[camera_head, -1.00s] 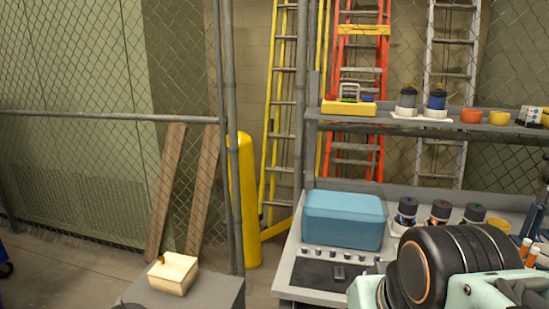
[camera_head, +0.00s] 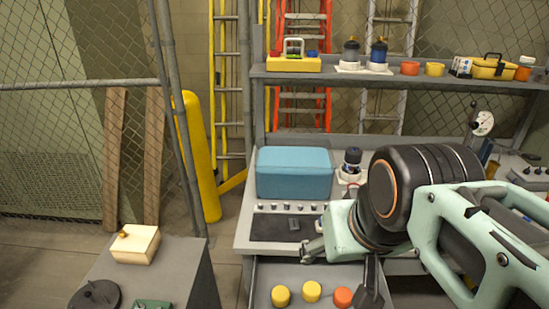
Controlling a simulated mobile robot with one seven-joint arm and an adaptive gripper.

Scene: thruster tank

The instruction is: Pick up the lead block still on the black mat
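The black mat (camera_head: 268,230) lies on the grey bench top in front of the blue box. A small dark grey block (camera_head: 294,223) sits on the right part of the mat and looks like the lead block. My gripper (camera_head: 338,268) is right of and nearer than the mat, apart from the block. One finger pokes out left beside the mat's front right corner. My own pale green and black arm covers much of the gripper, so its opening is unclear.
Several small knob-like pieces (camera_head: 286,208) line the mat's back edge. The blue box (camera_head: 294,174) stands behind. Below the bench front, a grey tray or drawer (camera_head: 262,285) holds yellow and orange round pieces. A cream box (camera_head: 135,244) stands on a grey block at left.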

